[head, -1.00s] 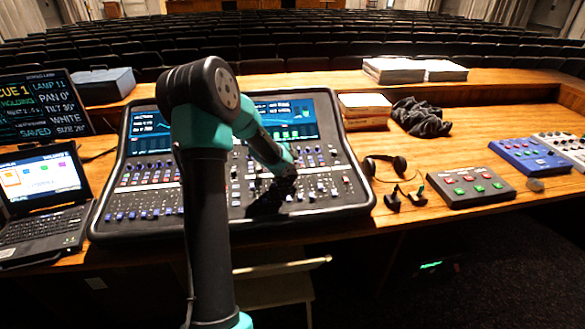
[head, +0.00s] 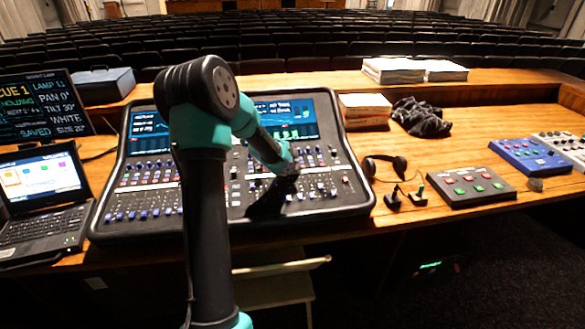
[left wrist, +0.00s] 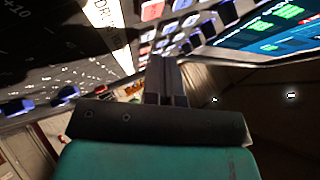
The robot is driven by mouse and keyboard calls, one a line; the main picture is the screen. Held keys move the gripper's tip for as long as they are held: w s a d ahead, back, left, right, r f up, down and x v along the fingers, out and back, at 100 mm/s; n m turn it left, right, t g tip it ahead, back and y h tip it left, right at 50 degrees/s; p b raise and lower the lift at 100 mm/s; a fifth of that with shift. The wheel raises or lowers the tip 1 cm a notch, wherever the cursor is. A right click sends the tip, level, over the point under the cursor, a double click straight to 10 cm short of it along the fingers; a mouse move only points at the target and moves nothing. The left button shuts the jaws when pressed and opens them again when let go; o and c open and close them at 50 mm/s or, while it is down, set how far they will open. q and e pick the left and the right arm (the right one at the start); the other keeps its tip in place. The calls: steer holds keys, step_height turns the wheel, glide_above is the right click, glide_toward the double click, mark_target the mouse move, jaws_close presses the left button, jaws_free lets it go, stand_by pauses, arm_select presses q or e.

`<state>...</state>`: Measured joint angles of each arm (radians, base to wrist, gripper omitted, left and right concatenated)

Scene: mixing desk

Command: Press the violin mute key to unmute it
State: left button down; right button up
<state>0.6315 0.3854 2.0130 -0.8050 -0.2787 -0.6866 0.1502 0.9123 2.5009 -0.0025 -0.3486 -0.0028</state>
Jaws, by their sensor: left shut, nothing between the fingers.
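The mixing desk (head: 335,203) lies on the wooden table with rows of small keys and faders below two lit screens. My left gripper (head: 274,193) is low over the right-centre part of its panel. In the left wrist view the shut, empty fingers (left wrist: 165,68) point at the panel, close to a group of small keys; I cannot tell whether they touch. A red-lit key (left wrist: 152,10) and several pale keys show just beyond the fingertips. A white strip with partly readable lettering (left wrist: 105,25) runs beside them. I cannot make out which key is the violin mute. My right gripper is not in view.
A laptop (head: 43,190) stands left of the desk and a cue monitor (head: 40,105) behind it. Headphones (head: 385,167), a dark button box (head: 470,187) and a blue box (head: 530,156) lie to the right. Papers (head: 365,108) and dark cloth (head: 420,118) are behind.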

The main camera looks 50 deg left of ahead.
arm_select(q)
steer(key=shift+r, duration=0.2)
steer(key=shift+s+d+r, duration=0.1)
steer(key=shift+d+r, duration=0.05)
steer(key=shift+r, duration=1.1)
steer(key=shift+s+d+r, duration=0.1)
steer(key=shift+r, duration=1.1)
steer(key=shift+w, duration=0.1)
